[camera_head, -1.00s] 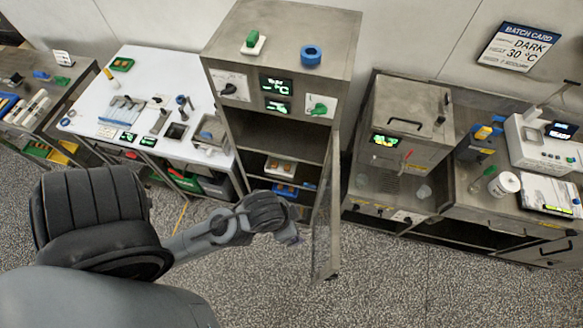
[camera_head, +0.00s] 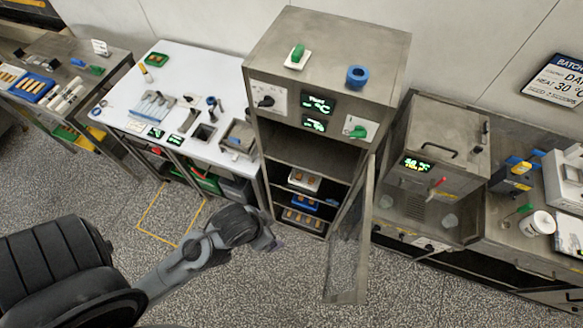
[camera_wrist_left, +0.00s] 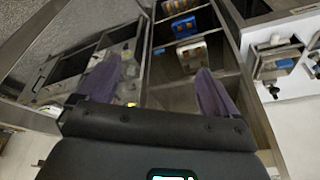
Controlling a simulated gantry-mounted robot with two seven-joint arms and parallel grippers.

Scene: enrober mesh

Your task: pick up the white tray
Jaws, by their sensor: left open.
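The white tray (camera_head: 304,181) sits on a shelf inside the open steel cabinet, with brown pieces in it. It also shows in the left wrist view (camera_wrist_left: 192,48), beyond the fingers. A blue tray (camera_head: 305,202) is on the shelf below it, and another tray with brown pieces (camera_head: 303,219) is lower still. My left gripper (camera_head: 276,243) is in front of the cabinet, outside it and apart from the white tray. In the left wrist view its two purple-grey fingers (camera_wrist_left: 157,84) are spread with nothing between them. My right gripper is not in view.
The cabinet door (camera_head: 350,245) stands open on the right of the opening, close to my left gripper. A white worktable (camera_head: 200,75) is left of the cabinet and a steel machine (camera_head: 430,150) is right. The floor in front is clear.

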